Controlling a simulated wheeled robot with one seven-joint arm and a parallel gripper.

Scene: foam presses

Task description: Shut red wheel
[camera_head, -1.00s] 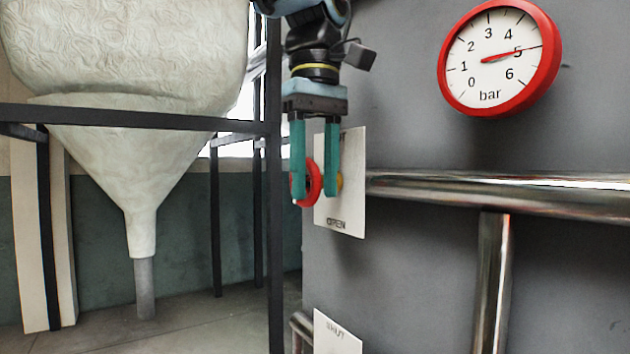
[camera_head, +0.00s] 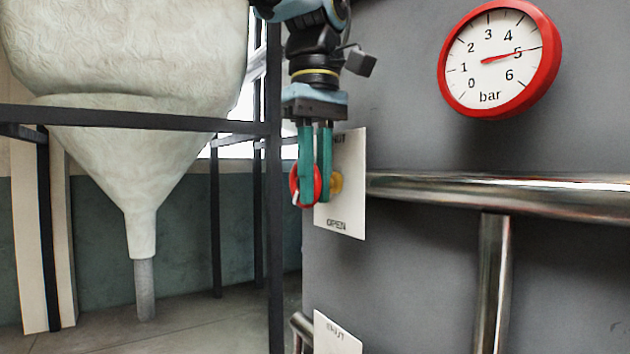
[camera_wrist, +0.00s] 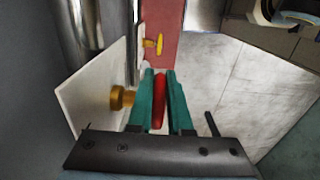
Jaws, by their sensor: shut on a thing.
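The red wheel (camera_head: 297,185) stands out to the left of a white plate (camera_head: 350,205) on the grey machine wall. A yellow hub (camera_head: 337,182) shows at the plate. The plate reads OPEN at its bottom; its upper lettering is partly covered by my gripper. A small white mark shows at the wheel's lower left. My gripper (camera_head: 316,199) points down with its green fingers shut on the wheel, one on each face. In the wrist view the red wheel (camera_wrist: 158,99) is edge-on between the fingers, with the yellow hub (camera_wrist: 121,97) to the left.
A red-rimmed gauge (camera_head: 497,58) reads about 5 bar. A steel pipe (camera_head: 480,190) runs right of the plate. A second plate (camera_head: 336,335) is below. A dark frame (camera_head: 273,240) and pale hopper (camera_head: 125,160) stand left. A second yellow fitting (camera_wrist: 151,44) shows in the wrist view.

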